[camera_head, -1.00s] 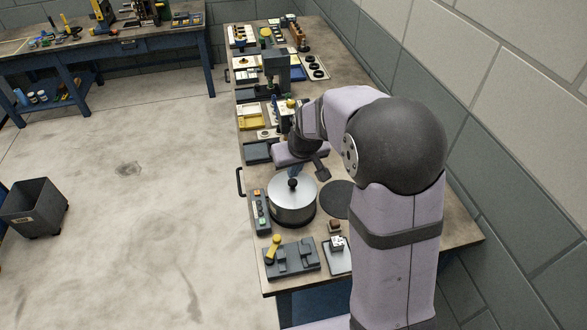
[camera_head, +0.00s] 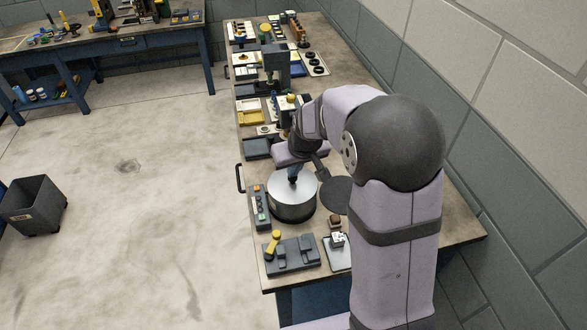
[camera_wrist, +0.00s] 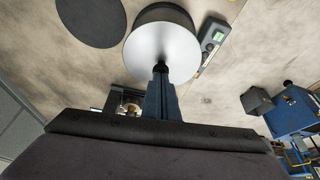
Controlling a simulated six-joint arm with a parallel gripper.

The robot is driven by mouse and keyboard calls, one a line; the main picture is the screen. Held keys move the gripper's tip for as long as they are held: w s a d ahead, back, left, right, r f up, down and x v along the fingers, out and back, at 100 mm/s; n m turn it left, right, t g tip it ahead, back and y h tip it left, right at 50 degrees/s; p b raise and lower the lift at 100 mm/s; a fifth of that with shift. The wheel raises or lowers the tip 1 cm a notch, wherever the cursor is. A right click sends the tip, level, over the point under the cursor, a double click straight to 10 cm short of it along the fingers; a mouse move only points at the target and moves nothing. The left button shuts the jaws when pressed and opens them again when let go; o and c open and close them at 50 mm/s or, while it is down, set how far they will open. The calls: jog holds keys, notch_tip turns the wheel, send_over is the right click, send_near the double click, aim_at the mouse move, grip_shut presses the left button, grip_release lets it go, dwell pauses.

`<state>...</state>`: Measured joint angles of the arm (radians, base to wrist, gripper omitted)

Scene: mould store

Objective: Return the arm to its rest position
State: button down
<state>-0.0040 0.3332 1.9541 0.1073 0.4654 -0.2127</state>
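My gripper (camera_head: 293,176) points down over a round dark pot (camera_head: 292,212) with a silver lid (camera_head: 283,190), on the bench along the wall. In the head view its blue fingers reach the black knob of the lid. In the wrist view the fingers (camera_wrist: 161,88) end at the knob (camera_wrist: 160,67), in front of the lid (camera_wrist: 163,45). I cannot tell whether they are open, shut, or closed on the knob. My arm is bent and stretched out over the bench. The lid lies flat on the pot.
A control box with buttons (camera_head: 260,207) stands left of the pot, and a dark round plate (camera_head: 336,196) lies right of it. A grey fixture with a yellow handle (camera_head: 292,257) is in front. Several tools crowd the bench behind. The wall is close on the right.

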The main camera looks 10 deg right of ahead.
jog(key=shift+r, duration=0.15)
notch_tip(320, 180, up, 7)
jog(key=p, duration=0.5)
jog(key=shift+p, duration=0.3)
dwell(0.4)
dwell(0.4)
jog(key=s+f+g+b, duration=0.1)
jog(key=s+f+g, duration=0.1)
jog(key=s, duration=1.1)
jog(key=s+d+f+m+g+b, duration=0.1)
jog(key=s+f, duration=0.3)
jog(key=s, duration=0.8)
jog(key=shift+s+d+f+g+h+b, duration=0.2)
jog(key=shift+s+g+h+b, duration=0.15)
jog(key=shift+g, duration=0.45)
